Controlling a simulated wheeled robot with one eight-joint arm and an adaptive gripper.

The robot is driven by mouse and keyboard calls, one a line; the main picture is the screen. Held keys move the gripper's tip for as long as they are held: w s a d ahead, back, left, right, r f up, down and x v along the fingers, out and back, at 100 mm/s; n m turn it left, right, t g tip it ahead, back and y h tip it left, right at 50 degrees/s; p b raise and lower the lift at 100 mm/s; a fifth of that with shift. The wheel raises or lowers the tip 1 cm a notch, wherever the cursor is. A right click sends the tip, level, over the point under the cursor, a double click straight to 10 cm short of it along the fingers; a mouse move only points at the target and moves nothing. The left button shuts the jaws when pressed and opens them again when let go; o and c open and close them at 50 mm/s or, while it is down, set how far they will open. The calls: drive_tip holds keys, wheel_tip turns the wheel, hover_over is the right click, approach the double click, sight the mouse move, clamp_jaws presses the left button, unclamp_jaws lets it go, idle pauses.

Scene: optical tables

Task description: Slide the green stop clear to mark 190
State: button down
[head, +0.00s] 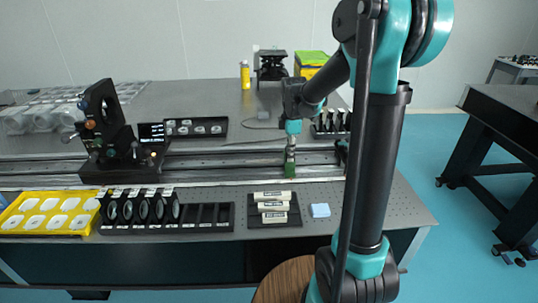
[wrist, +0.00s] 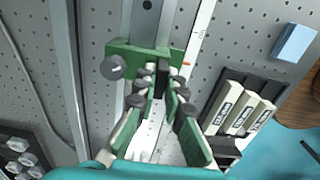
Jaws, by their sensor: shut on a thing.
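The green stop (wrist: 132,53) sits across the rail (wrist: 146,18) in the wrist view, with a dark round knob (wrist: 113,67) on its left side. In the head view the green stop (head: 289,171) is low on the rail, right of the middle. My gripper (wrist: 161,82) is shut on the stop's upright dark tab, with one finger on each side. In the head view my gripper (head: 291,151) reaches down from above onto the stop. A pale scale strip (wrist: 197,45) runs along the rail with a red mark on it. Its numbers are too small to read.
A dark instrument (head: 106,140) stands on the rail at left. A lens rack (head: 140,210) and a black tray of white labelled blocks (head: 272,207) lie in front. A blue block (head: 320,210) lies right of the tray. Another rack (head: 331,124) stands behind the rail.

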drive_tip(key=d, duration=1.5)
drive_tip(key=c, duration=1.6)
unclamp_jaws()
wheel_tip(320, 180, up, 12)
